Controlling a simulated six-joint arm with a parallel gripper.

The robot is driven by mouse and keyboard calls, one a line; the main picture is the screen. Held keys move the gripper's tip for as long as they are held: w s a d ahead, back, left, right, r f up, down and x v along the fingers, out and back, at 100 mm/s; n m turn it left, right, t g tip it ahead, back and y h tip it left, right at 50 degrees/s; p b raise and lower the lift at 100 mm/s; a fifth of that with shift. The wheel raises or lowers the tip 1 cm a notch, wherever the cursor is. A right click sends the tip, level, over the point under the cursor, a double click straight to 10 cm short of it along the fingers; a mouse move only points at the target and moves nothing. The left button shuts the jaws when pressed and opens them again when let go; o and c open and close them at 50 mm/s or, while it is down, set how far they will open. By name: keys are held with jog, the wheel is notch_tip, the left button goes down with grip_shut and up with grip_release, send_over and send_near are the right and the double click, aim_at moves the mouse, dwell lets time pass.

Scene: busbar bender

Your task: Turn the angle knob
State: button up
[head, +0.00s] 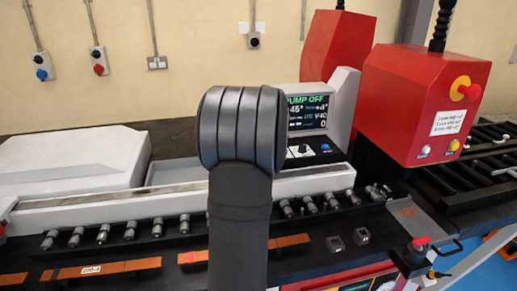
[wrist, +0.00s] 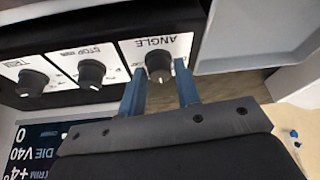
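The angle knob (wrist: 158,65) is a black round knob with a white pointer mark, on a white plate labelled ANGLE, seen upside down in the wrist view. My gripper (wrist: 158,78) is open, its two blue fingers pointing at the panel, one on each side of the knob. A small gap seems to show between each finger and the knob. In the head view my arm's dark links hide the gripper and the angle knob. The display (head: 307,112) reads PUMP OFF and 45°.
A STOP knob (wrist: 91,73) and another black knob (wrist: 32,83) sit left of the angle knob in the wrist view. Red housings (head: 425,100) rise right of the display in the head view.

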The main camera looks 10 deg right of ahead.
jog(key=c, duration=0.5)
jog(key=shift+o, duration=0.2)
jog(key=m+h, duration=0.1)
jog(key=m, duration=0.2)
jog(key=shift+a+m, duration=0.15)
jog(key=shift+m, duration=0.15)
jog(key=shift+m+g+h, duration=0.4)
jog(key=shift+m+h, duration=0.5)
jog(key=shift+m, duration=1.1)
jog(key=o, duration=1)
jog(key=shift+c, duration=0.2)
